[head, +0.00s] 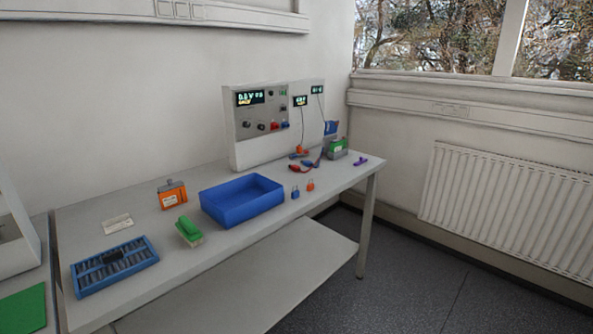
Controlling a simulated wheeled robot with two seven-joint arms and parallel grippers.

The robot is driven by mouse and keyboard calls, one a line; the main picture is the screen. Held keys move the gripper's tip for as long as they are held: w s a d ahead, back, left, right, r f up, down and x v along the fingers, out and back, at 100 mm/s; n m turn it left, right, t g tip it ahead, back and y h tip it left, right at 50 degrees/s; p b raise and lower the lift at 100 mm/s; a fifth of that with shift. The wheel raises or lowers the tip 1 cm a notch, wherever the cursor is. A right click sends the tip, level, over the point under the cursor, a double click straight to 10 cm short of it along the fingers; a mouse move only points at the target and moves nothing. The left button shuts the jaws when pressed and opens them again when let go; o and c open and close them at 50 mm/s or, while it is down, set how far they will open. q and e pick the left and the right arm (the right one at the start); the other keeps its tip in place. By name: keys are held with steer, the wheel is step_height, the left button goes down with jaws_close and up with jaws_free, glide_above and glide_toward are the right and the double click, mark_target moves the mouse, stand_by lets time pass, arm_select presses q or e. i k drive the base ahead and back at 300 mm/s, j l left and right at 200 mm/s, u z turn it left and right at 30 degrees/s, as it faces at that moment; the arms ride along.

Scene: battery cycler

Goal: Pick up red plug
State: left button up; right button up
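Neither of my grippers is in the head view. A small red plug-like piece (295,168) lies on the table in front of the cycler, among several small red and dark leads (309,167). An orange-red piece (300,150) sits just behind it, close to the cycler's base. The pieces are small, so I cannot tell for certain which is the red plug.
A green-and-grey battery (338,149) stands right of the leads. An orange box (172,195), a green brush (188,232) and a blue tray (78,280) are at left.

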mark_target(294, 168)
steer(key=i+l+u, duration=0.35)
steer(key=i, duration=0.45)
steer(key=i+l+u, duration=0.35)
steer(key=i+l, duration=0.35)
